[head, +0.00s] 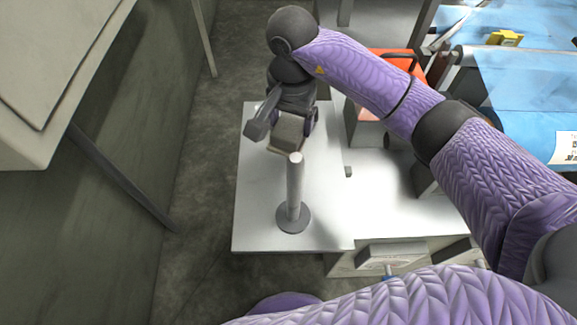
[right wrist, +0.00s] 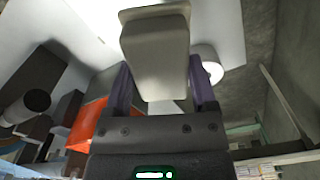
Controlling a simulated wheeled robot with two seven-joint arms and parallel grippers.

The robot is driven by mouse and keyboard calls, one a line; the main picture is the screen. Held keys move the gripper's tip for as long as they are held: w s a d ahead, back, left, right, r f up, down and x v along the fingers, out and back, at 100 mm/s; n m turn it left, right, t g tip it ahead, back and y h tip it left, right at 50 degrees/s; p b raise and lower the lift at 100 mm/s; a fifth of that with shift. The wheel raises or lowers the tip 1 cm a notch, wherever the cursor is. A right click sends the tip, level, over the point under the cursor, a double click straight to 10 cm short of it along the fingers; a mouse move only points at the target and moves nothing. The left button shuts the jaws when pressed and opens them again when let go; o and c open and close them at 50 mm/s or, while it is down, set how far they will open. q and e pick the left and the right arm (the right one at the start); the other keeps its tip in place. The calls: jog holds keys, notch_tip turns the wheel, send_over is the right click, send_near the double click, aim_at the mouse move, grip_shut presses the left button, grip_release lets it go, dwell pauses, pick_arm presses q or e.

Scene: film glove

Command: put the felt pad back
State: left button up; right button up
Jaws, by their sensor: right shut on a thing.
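The felt pad (head: 288,132), as I take it, is a beige-grey block with a paler flat plate at its far end. My right gripper (head: 297,120) is shut on it and holds it near the top of a grey post in the head view. In the right wrist view, the felt pad (right wrist: 155,58) sits between the two purple fingers of the right gripper (right wrist: 163,88). Whether the pad touches the post or the table is hard to tell. My left gripper is not in view.
The grey post (head: 295,185) stands upright on a round base on the white table (head: 257,225). A small grey piece (head: 348,171) lies to its right. An orange-red object (head: 395,62) and blue-covered surfaces (head: 525,90) are behind. The table's left front is clear.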

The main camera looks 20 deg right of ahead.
notch_tip(320, 180, down, 10)
jog(key=b, duration=0.2)
jog(key=shift+d+r+b, duration=0.15)
jog(key=shift+b, duration=0.25)
jog(key=shift+r, duration=0.15)
jog(key=o, duration=1.2)
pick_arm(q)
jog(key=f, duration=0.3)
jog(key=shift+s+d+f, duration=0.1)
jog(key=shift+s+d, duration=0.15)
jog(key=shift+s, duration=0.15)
pick_arm(e)
jog(key=shift+o, duration=0.2)
notch_tip(320, 180, up, 11)
jog(key=p, duration=0.4)
jog(key=shift+r, duration=0.55)
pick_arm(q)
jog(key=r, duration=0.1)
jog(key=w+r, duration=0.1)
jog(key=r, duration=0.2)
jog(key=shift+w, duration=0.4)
